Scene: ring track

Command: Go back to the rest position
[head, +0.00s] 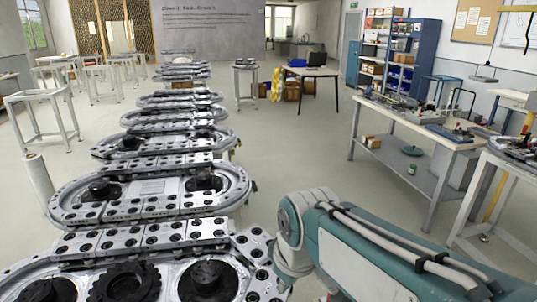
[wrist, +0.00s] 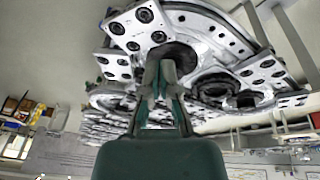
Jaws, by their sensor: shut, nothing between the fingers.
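My gripper (wrist: 163,72) shows in the wrist view with its fingers together and nothing between them. Behind its tips, in that upside-down view, is the metal ring track (wrist: 205,32), with a dark round hub close to the fingertips. I cannot tell how far apart they are. In the head view my teal and grey arm reaches in from the lower right, beside the track's near end. My gripper itself cannot be made out there. The ring track (head: 150,188) runs away from me on the left as a row of silver oval loops with dark hubs.
A workbench (head: 430,128) with parts on it stands at the right, and another table (head: 500,160) is nearer. A small table (head: 310,72) and a blue cabinet (head: 415,60) are farther back. White stands (head: 40,100) are at the left. The floor (head: 295,145) right of the track is clear.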

